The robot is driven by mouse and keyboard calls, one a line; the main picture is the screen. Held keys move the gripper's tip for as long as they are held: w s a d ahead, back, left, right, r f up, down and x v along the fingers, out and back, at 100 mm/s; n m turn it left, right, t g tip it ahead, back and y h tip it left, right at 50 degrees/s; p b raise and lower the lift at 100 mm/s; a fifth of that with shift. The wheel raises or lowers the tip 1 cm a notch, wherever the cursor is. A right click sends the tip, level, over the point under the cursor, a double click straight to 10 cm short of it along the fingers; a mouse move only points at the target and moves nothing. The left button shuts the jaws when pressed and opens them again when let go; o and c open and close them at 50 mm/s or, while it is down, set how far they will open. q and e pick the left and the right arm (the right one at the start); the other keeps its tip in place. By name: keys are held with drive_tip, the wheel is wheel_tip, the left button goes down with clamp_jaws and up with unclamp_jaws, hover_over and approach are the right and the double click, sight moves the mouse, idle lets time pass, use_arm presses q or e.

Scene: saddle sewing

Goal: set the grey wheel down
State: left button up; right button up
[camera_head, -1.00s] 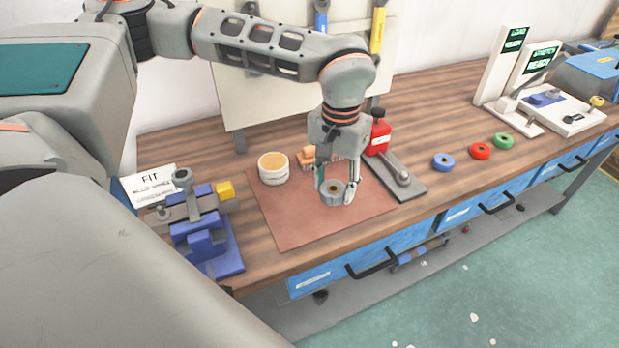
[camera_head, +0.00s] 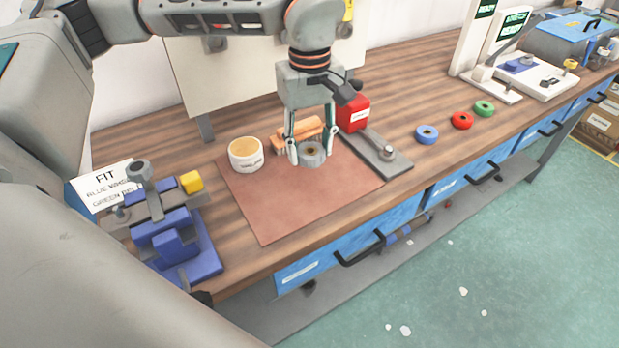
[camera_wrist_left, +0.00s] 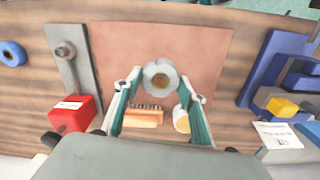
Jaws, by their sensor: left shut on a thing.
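The grey wheel (camera_head: 311,154) is a small ring with a brown centre. My left gripper (camera_head: 309,160) points down with its fingers on either side of the wheel and is shut on it. They are over the back part of the reddish-brown mat (camera_head: 300,205); I cannot tell whether the wheel touches the mat. In the left wrist view the wheel (camera_wrist_left: 161,77) sits between the fingertips (camera_wrist_left: 165,78), lying flat. My right gripper is not in view.
A white tub (camera_head: 246,155) stands left of the gripper, and a wooden brush (camera_head: 290,132) lies close behind it. A red block (camera_head: 353,113) on a grey tool is to the right. Blue, red and green wheels lie further right. The mat's front is clear.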

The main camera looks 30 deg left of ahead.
sight(310, 189)
use_arm(q)
wheel_tip(310, 189, down, 9)
drive_tip(key=shift+f, duration=0.1)
idle(0.4)
drive_tip(key=shift+f, duration=0.15)
drive_tip(key=o, duration=1.2)
wheel_tip(310, 189, up, 12)
